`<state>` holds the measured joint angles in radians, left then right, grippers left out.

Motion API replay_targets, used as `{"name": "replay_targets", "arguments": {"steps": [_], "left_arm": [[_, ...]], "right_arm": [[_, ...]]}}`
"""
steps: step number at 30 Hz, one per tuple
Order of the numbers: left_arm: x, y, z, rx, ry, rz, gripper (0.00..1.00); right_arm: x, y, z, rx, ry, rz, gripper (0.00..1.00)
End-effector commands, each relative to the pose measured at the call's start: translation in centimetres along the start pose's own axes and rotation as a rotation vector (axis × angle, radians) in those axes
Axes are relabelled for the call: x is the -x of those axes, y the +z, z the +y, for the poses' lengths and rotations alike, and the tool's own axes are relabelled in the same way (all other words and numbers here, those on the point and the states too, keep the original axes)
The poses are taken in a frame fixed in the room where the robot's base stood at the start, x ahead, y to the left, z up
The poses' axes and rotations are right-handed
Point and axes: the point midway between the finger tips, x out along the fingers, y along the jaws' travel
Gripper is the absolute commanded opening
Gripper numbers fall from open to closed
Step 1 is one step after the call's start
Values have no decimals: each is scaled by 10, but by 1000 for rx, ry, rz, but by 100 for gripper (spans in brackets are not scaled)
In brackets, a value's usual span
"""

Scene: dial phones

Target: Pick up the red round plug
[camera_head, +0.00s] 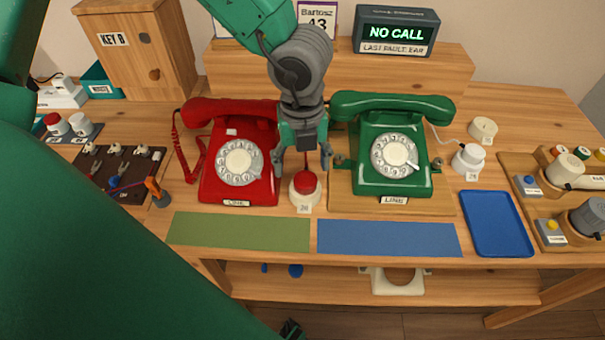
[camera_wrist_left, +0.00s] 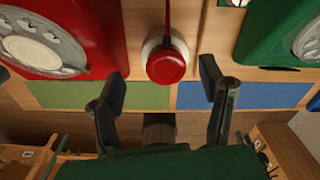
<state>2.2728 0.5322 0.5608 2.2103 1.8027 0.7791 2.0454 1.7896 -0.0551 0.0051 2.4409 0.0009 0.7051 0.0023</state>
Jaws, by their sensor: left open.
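A red round plug (camera_head: 306,182), a red dome on a pale round base, stands upright on the table between the red and green phones. It also shows in the left wrist view (camera_wrist_left: 166,66), with a thin red strip running up from it. My left gripper (camera_head: 302,162) is open and points down above and around the plug in the head view. In the left wrist view my left gripper (camera_wrist_left: 160,75) has its fingers apart at either side, below the plug's level in the picture. I see no contact. I cannot make out my right gripper.
The red phone (camera_head: 208,176) is close on the left and the green phone (camera_head: 368,178) close on the right. Green (camera_head: 240,232) and blue (camera_head: 388,238) mats lie in front. A blue tray (camera_head: 497,223) is at right; another red-capped piece (camera_head: 54,122) is far left.

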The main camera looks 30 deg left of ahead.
Motion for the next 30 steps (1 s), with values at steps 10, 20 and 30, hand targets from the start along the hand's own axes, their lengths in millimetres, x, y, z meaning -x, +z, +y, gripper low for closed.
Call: {"name": "replay_targets", "arguments": {"steps": [10, 20, 30], "left_arm": [[-40, -3, 1, -2, 1, 0, 64], [-39, -3, 1, -2, 0, 1, 16], [-36, -4, 0, -2, 1, -1, 16]], "right_arm": [[-12, 1, 0, -1, 1, 0, 40], [-12, 1, 0, 0, 0, 0, 40], [-11, 1, 0, -1, 0, 0, 40]]}}
